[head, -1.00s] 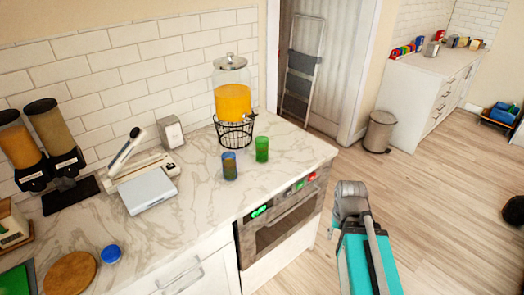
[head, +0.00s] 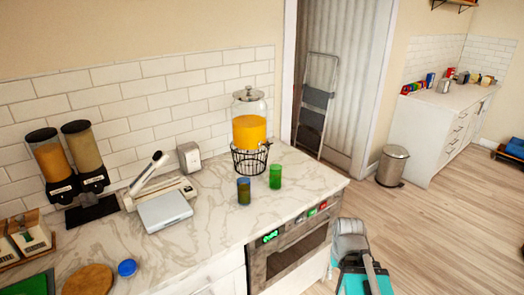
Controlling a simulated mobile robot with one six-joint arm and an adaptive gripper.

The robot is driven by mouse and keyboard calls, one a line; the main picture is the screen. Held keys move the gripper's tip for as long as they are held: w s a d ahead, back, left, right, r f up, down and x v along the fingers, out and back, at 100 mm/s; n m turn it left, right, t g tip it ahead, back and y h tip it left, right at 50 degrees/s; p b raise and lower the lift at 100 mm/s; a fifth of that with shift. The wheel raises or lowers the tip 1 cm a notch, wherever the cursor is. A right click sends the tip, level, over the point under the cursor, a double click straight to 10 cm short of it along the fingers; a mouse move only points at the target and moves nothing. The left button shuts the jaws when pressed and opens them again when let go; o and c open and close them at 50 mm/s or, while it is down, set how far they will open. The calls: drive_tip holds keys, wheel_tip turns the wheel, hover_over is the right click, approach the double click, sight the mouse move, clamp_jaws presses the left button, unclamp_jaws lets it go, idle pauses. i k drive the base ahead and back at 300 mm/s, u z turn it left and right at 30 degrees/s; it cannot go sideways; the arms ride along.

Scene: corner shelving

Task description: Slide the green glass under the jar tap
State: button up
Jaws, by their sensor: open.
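The green glass (head: 275,176) stands upright on the marble counter, in front of and slightly right of the jar's stand. The jar (head: 249,128) is clear glass with a metal lid, holds orange liquid and sits in a black wire stand (head: 249,160). Its small tap (head: 266,146) sticks out low on the jar's right side, behind and left of the green glass. The glass looks apart from the stand. Part of my teal and grey arm shows at the lower right, beyond the counter edge. My gripper itself does not show.
A blue glass (head: 244,190) stands just left of the green glass. A silver napkin holder (head: 189,157), a flat white appliance (head: 165,210) and two dry-food dispensers (head: 69,165) are further left. The counter's front edge runs above an oven (head: 290,250). Counter right of the green glass is clear.

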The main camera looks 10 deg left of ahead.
sight(275, 177)
drive_tip(key=u, duration=0.45)
drive_tip(key=k, duration=1.15)
drive_tip(key=u, duration=0.55)
drive_tip(key=i, duration=1.05)
drive_tip(key=z, duration=0.55)
drive_tip(key=i, duration=0.95)
drive_tip(key=z, duration=0.8)
